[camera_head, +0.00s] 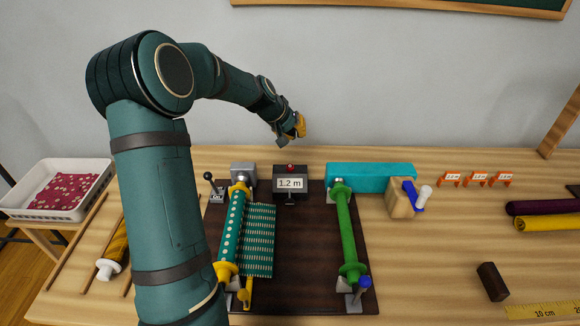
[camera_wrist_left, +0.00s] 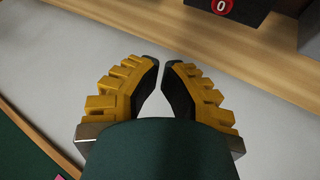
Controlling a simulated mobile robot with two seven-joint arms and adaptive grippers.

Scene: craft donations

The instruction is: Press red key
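The red key (camera_head: 290,167) sits on top of the dark counter box (camera_head: 281,171), whose display reads 1.2 m. In the left wrist view the red key (camera_wrist_left: 221,6) shows at the top edge, marked with a white 0, on the dark box (camera_wrist_left: 246,14). My left gripper (camera_head: 299,132) is above and slightly right of the key in the head view, apart from it. In the left wrist view its yellow and black fingers (camera_wrist_left: 160,64) come together at the tips with nothing between them. My right gripper is not in view.
A dark board (camera_head: 306,278) carries a dotted teal roll (camera_head: 234,222) and a green roll (camera_head: 346,230). A teal block (camera_head: 372,172) stands right of the counter box. Orange label stands (camera_head: 478,180) are further right. A white basket (camera_head: 40,203) is at the left.

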